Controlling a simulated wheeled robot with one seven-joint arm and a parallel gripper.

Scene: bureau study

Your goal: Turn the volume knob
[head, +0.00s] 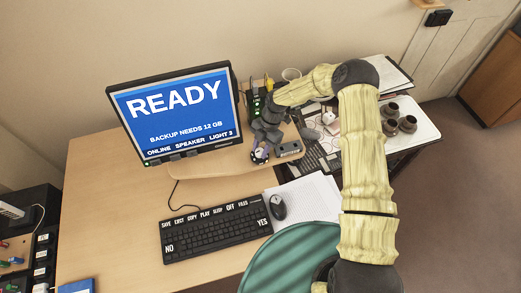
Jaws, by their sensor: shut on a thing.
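My gripper (261,146) is to the right of the monitor, pointing down, with its fingertips shut at a small, partly hidden thing at the desk's back right. This looks like the volume knob (259,156), round with pale and bluish parts, but the fingers cover much of it. A small grey box with dark round parts (290,149) sits just to the right of the fingertips. I cannot tell whether the knob belongs to this box.
The monitor (175,110) reads READY. A black keyboard (215,231) and mouse (278,207) lie in front. A dark green device (256,102) stands behind my gripper. The desk's left side (100,180) is clear.

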